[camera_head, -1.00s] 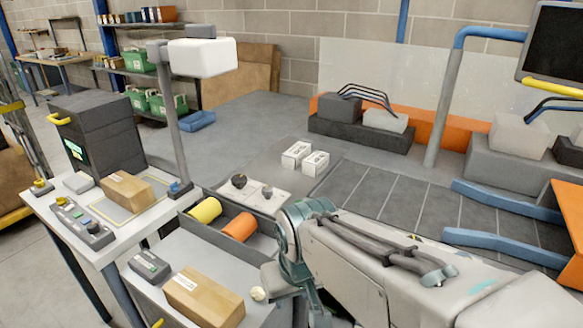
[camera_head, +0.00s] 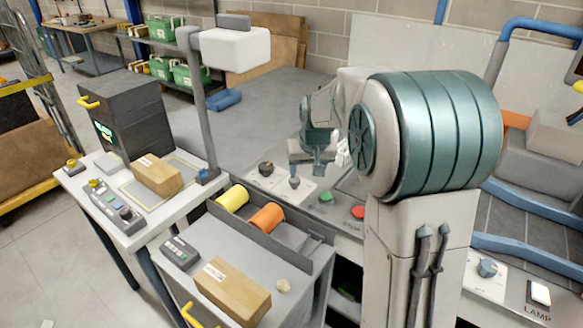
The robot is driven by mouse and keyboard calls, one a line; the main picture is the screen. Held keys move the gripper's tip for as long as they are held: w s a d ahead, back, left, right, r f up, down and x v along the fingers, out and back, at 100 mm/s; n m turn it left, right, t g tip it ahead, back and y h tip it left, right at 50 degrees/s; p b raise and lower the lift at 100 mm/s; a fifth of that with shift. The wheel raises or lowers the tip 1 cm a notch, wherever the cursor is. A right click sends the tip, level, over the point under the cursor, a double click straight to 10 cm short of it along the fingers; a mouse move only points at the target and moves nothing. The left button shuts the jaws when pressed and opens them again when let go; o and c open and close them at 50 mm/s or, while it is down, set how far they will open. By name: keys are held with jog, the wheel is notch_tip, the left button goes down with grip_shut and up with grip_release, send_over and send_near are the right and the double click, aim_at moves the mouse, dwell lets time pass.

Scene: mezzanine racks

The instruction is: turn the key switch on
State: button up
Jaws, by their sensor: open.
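A pale control panel runs along the bench edge. It carries a large dark knob (camera_head: 265,168), a smaller grey knob (camera_head: 294,182), a green button (camera_head: 325,197) and a red button (camera_head: 358,212). Farther right a blue-grey knob (camera_head: 487,267) sits on its own white plate. I cannot tell for sure which of these knobs is the key switch. My gripper (camera_head: 312,172) is open and empty, just above and behind the smaller grey knob and the green button. At this size I cannot see any contact. My arm hides part of the panel on the right.
A white lamp switch (camera_head: 539,294) is at lower right. A tray holds a yellow roll (camera_head: 233,198) and an orange roll (camera_head: 267,217). A cardboard box (camera_head: 232,291) lies on the cart in front. A post with a white head (camera_head: 234,48) stands left of my gripper.

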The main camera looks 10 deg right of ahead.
jog(key=p, duration=0.3)
send_near(295, 180)
jog(key=p+x, duration=0.3)
jog(key=x, duration=0.6)
jog(key=shift+w, duration=0.2)
jog(key=c, duration=1)
